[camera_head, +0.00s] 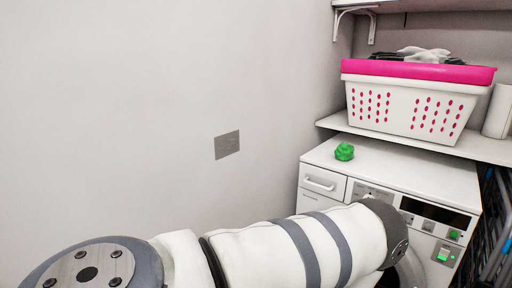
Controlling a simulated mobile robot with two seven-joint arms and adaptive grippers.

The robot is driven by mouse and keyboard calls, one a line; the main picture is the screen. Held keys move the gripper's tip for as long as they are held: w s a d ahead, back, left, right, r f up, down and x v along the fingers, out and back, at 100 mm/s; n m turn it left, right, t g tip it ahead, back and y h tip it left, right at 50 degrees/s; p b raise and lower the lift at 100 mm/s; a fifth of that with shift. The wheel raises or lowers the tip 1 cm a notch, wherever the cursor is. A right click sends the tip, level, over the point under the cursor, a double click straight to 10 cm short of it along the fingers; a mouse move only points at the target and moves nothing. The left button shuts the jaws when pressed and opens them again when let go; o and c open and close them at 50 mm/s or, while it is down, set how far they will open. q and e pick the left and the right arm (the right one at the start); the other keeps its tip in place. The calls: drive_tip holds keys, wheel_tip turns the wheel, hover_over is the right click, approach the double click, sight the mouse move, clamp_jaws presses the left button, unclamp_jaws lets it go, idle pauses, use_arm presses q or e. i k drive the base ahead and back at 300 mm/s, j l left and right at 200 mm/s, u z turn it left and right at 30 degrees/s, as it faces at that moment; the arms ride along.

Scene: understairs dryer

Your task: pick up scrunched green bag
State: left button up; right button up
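The scrunched green bag (344,152) is a small bright green lump. It sits on the white top of the dryer (415,177), near its left back part. One of my arms crosses the bottom of the view, in front of the dryer's lower front. No gripper fingers show in the view, and nothing touches the bag.
A white laundry basket (415,108) with a pink rim stands on a shelf (458,148) behind and above the dryer top. A bracketed shelf (430,5) is higher up. Blue-framed items (497,215) stand right of the dryer. The dryer top around the bag is clear.

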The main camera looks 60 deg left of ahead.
sight(345, 151)
drive_tip(key=u, duration=1.4)
